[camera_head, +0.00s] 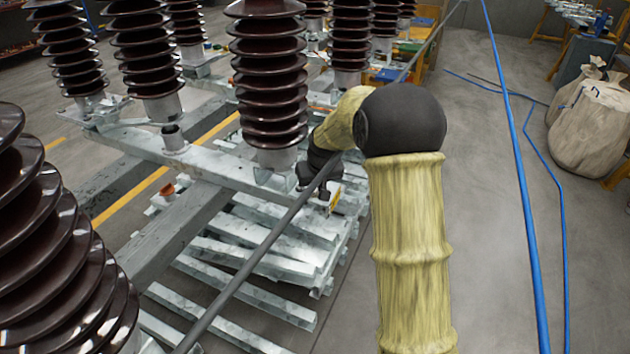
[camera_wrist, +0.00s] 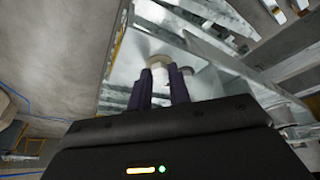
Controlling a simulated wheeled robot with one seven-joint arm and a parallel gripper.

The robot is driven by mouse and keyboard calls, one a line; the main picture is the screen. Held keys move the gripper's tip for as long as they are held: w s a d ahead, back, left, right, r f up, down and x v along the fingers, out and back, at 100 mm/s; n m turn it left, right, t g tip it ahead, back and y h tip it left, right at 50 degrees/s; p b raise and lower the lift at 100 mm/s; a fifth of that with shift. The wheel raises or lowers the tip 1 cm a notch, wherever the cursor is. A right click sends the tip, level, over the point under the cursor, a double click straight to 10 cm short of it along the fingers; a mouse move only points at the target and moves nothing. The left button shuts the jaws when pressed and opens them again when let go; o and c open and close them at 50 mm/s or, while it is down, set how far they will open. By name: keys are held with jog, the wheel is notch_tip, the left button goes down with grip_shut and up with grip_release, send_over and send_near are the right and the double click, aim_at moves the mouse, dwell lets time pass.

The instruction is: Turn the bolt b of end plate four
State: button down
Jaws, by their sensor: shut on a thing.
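My gripper (camera_wrist: 159,88) shows in the wrist view with its two dark fingers close on either side of a pale bolt (camera_wrist: 159,66). The bolt has a wide round washer or head at its top, against a grey metal plate (camera_wrist: 125,55). In the head view my gripper is small and dark at the end of my yellow-sleeved arm, beside the base of a brown ribbed insulator (camera_head: 268,85). The bolt is hidden there behind my arm and the steelwork. I cannot read any label on the plate or bolt.
Several brown insulators stand on grey steel beams (camera_head: 215,160) at the left and back. Stacked steel bars (camera_head: 245,300) lie below.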

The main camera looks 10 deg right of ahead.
jog(key=n+p, duration=0.2)
jog(key=n+y+p, duration=0.2)
jog(key=n+p, duration=0.1)
jog(key=shift+w+d+r+n+g+p, duration=0.1)
jog(key=shift+d+r+n+g+p, duration=0.2)
jog(key=shift+p, duration=0.05)
jog(key=n+p, duration=0.2)
jog(key=n+g+y+p, duration=0.1)
jog(key=n+p, duration=0.2)
jog(key=shift+w+d+g+y+p, duration=0.1)
jog(key=shift+w+g+y+p, duration=0.1)
jog(key=shift+g+y+p, duration=0.1)
jog(key=n+p, duration=0.1)
jog(key=n, duration=0.1)
jog(key=n+g+p, duration=0.1)
jog(key=n, duration=0.1)
jog(key=shift+w+f+y, duration=0.15)
jog(key=shift+w+y, duration=0.05)
jog(key=shift+y, duration=0.1)
jog(key=shift+w+f+n+g+p, duration=0.15)
jog(key=shift+n+g+p, duration=0.5)
jog(key=shift+n, duration=0.65)
jog(key=shift+d, duration=0.1)
jog(key=c, duration=1.6)
grip_release()
